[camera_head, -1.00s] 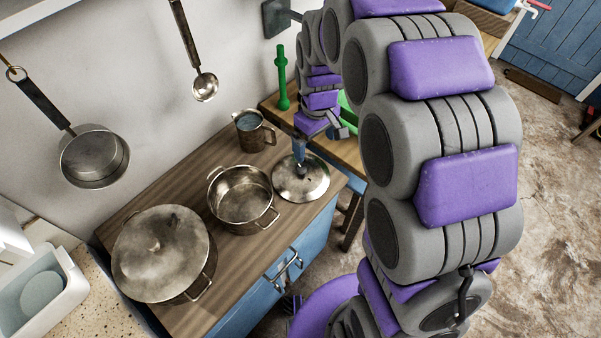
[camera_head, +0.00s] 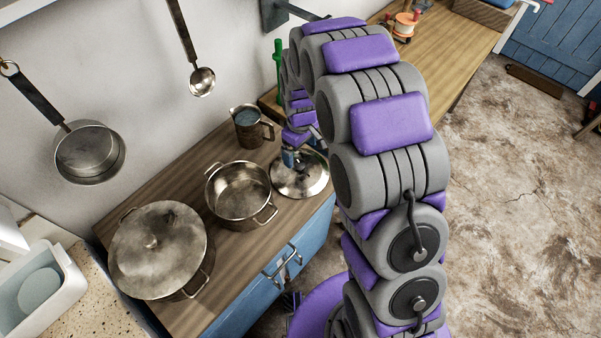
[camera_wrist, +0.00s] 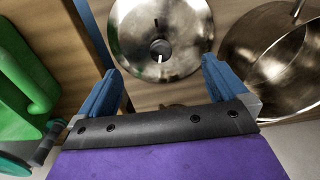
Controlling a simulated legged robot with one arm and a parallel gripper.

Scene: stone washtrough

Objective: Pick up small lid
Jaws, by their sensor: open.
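The small lid (camera_head: 300,178) is a round, shiny metal lid lying on the wooden counter to the right of the open pot. In the wrist view the small lid (camera_wrist: 178,30) shows ahead of the jaws, with its dark knob near the middle. My gripper (camera_wrist: 157,82) is open and empty, its two blue fingers spread apart with the lid beyond them. In the head view my gripper (camera_head: 292,158) is over the lid's back left part and hides some of it. I cannot tell there whether it touches the lid.
An open two-handled pot (camera_head: 238,192) stands just left of the lid. A larger lidded pot (camera_head: 157,250) is farther left. A metal mug (camera_head: 250,130) stands behind. A green object (camera_wrist: 20,75) is at the left in the wrist view. A pan and ladle hang on the wall.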

